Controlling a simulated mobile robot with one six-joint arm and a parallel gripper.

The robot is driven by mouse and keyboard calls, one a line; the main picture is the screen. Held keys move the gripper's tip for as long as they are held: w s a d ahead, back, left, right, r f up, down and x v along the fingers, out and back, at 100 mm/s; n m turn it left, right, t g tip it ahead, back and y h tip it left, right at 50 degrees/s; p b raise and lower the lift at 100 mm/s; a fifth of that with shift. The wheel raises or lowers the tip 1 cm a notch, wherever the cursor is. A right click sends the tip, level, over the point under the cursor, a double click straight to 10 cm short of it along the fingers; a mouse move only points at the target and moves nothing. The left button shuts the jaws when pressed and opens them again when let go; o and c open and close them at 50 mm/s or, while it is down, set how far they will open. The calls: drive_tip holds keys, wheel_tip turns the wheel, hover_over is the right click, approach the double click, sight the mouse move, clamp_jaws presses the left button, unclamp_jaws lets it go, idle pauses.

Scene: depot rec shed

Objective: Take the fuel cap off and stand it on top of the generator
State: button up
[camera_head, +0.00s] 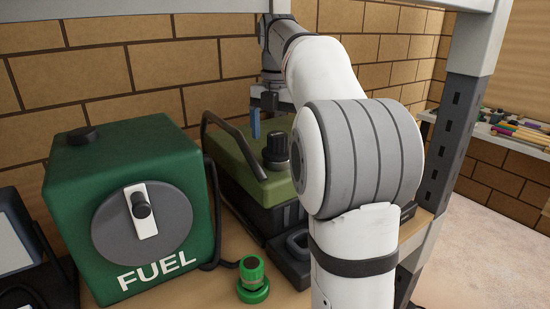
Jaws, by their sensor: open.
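The generator (239,160) has an olive-green top, a dark lower body and a black carrying handle, and stands on the shelf in the middle. A black ribbed cap (276,153) sits upright on its top; it appears to be the fuel cap. My gripper (268,118) points down above and behind the cap, apart from it. It is open, with nothing seen between its fingers. A blue finger-like strip shows at its left; my arm hides part of the gripper and the generator's right side.
A green box (120,167) marked FUEL, with a grey dial and a black knob on top, stands at left. A small green fitting (252,279) is at the front. A shelf post (458,130) rises at right. A dark-framed panel (15,245) is at far left.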

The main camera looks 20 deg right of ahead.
sight(278, 134)
drive_tip(key=shift+w+d+f, duration=0.15)
drive_tip(key=shift+f, duration=1.65)
drive_tip(key=c, duration=1.1)
